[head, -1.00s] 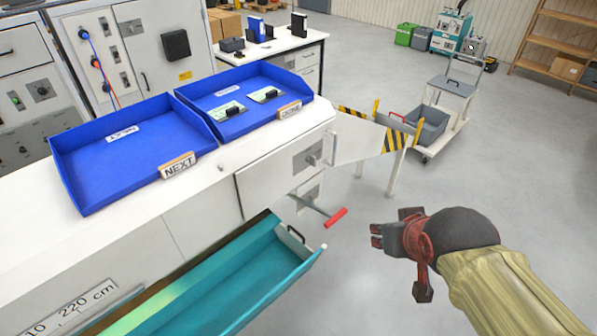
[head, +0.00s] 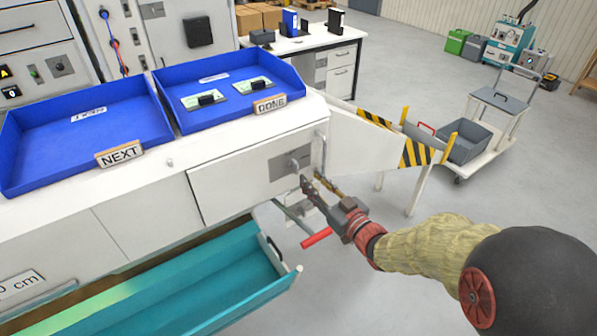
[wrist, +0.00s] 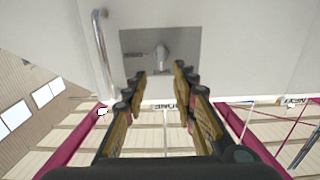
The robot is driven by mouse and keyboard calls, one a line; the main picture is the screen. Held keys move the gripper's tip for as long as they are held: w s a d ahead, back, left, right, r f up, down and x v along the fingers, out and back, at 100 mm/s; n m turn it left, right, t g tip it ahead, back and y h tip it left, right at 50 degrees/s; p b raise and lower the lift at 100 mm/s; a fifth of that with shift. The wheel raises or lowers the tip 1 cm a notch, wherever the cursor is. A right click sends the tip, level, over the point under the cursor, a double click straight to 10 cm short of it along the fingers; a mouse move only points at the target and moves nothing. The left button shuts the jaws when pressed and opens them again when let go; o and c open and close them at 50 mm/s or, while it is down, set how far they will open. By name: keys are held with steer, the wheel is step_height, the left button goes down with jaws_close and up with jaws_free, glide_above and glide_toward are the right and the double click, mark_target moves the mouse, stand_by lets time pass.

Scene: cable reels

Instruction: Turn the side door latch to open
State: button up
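The side door (head: 232,173) is a white panel on the bench's side, and it looks shut. Its latch (head: 295,163) is a small metal knob on a grey recessed plate near the door's right end. In the wrist view the latch (wrist: 161,55) sits just beyond my fingertips, roughly centred between them. My gripper (head: 312,182) is just in front of and slightly below the latch in the head view. In the wrist view my gripper (wrist: 160,76) is open, with clear space between its fingers and nothing held. I see no contact with the latch.
A vertical metal bar handle (wrist: 103,50) stands left of the latch in the wrist view. A red-gripped lever (head: 316,238) sticks out below my gripper. An open teal trough (head: 215,285) lies below the door. A striped white panel (head: 375,150) projects at the right.

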mark_target(298, 166)
steer(key=b+x, duration=0.2)
steer(key=x, duration=0.5)
steer(key=shift+w+a, duration=0.25)
steer(key=c, duration=0.4)
jaws_close()
